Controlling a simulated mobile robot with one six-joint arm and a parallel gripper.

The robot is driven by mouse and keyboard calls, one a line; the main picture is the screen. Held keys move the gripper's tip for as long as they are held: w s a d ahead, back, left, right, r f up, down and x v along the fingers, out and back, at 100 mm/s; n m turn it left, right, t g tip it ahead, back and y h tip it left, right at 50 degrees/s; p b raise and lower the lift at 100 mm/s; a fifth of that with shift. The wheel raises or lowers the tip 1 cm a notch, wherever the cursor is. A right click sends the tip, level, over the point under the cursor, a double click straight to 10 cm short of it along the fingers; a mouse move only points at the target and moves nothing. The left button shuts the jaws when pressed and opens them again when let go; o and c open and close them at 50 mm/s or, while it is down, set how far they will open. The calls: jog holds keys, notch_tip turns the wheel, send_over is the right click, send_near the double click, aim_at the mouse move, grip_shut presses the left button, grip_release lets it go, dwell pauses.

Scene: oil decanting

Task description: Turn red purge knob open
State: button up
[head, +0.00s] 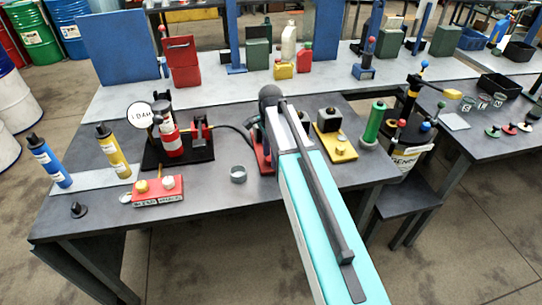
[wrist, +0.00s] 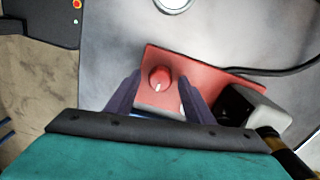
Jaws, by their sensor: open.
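The red purge knob (wrist: 160,78) is round with a pale mark on its face. It sits on a red base plate (wrist: 205,67) in the wrist view. My gripper (wrist: 160,84) is open, with one dark finger on each side of the knob in the picture; I cannot tell whether they touch it. In the head view, part of the red base (head: 262,152) shows at the left of my teal arm, which hides the knob and my fingertips.
A grey block (wrist: 248,103) and a black hose (wrist: 285,70) are at the plate's right. On the bench stand a metal ring (head: 238,174), a red two-button box (head: 158,191), a yellow-based unit (head: 337,144) and a green cylinder (head: 374,122). The bench's front right is clear.

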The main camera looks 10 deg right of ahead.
jog(key=shift+r, duration=0.15)
notch_tip(320, 180, up, 13)
jog(key=b, duration=0.3)
jog(key=shift+r, duration=0.2)
dwell(0.4)
